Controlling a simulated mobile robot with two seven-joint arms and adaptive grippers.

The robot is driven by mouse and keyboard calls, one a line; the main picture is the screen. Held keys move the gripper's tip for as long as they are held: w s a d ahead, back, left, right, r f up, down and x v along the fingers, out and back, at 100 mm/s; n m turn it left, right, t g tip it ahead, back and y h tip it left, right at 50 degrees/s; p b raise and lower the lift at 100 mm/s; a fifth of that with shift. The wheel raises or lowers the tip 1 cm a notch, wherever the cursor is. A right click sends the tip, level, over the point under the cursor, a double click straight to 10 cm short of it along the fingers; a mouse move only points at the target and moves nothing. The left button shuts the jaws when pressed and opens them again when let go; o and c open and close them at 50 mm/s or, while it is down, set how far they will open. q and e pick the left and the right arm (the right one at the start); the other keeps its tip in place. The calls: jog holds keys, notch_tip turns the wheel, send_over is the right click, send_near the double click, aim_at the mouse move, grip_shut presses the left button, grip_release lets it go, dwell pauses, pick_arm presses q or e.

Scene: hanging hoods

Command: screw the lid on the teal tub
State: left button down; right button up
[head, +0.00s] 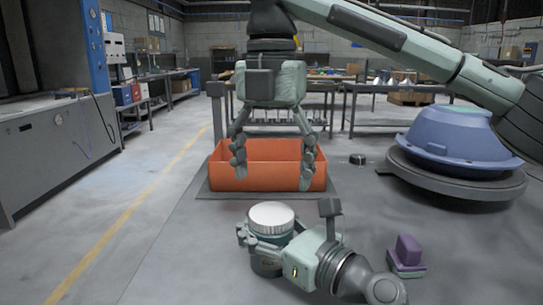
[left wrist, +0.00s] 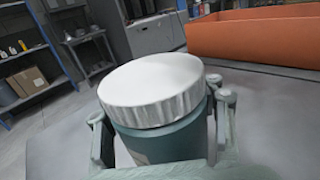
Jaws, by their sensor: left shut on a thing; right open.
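The teal tub (head: 266,263) stands upright at the lower middle of the head view, and also shows in the left wrist view (left wrist: 165,143). The round white lid (head: 271,217) with a ribbed rim sits on top of it; it fills the middle of the left wrist view (left wrist: 155,90). I cannot tell how tightly it is threaded. My left gripper (head: 268,243) is shut around the side of the tub, below the lid. My right gripper (head: 273,176) is open and empty, pointing down above and behind the lid, in front of the orange bin.
The orange bin (head: 255,182) stands just behind the tub, on a dark mat. A purple block-like object (head: 408,250) lies to the right of my left gripper. A small dark round object (head: 357,159) lies right of the bin. The surface left of the tub is clear.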

aim_at(271, 213)
notch_tip(271, 213, down, 6)
jog(key=shift+r, duration=0.1)
dwell(0.4)
